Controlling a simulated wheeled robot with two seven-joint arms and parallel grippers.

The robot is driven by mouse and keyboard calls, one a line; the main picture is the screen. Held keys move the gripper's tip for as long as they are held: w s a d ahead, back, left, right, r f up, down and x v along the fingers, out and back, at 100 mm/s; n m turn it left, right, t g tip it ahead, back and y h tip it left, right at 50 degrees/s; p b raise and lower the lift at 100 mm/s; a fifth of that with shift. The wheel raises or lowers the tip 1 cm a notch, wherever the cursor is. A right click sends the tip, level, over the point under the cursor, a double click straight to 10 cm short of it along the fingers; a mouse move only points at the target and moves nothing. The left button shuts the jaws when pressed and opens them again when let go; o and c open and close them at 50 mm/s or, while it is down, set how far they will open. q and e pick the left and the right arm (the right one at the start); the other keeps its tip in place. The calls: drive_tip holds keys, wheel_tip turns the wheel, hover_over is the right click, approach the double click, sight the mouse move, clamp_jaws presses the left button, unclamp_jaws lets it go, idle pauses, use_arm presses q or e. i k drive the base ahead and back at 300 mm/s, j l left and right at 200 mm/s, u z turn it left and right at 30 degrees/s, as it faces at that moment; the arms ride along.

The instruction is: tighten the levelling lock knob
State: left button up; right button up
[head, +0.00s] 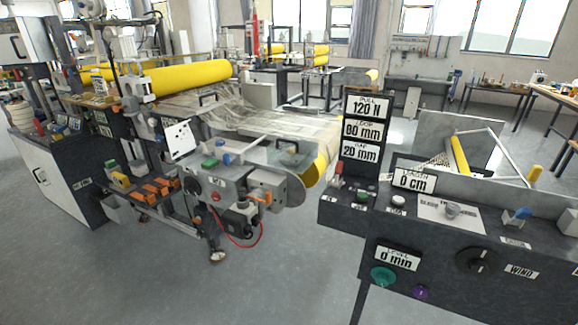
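A dark control panel stands at the right with a white display reading "LEVEL 0 mm" (397,258). Below the display is a teal round knob (383,277). To its right is a smaller purple knob (420,293). Neither knob carries a label I can read, so I cannot tell for sure which is the levelling lock knob. How tight either is does not show. Neither of my grippers is in view.
A black dial (476,261) beside a "WIND" label (522,271) sits right of the knobs. A display tower (361,130) rises above the panel. The laminating machine with yellow rollers (190,78) stands left. Grey floor (290,270) between them is clear.

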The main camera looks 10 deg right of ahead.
sight(420, 291)
drive_tip(key=z, duration=1.6)
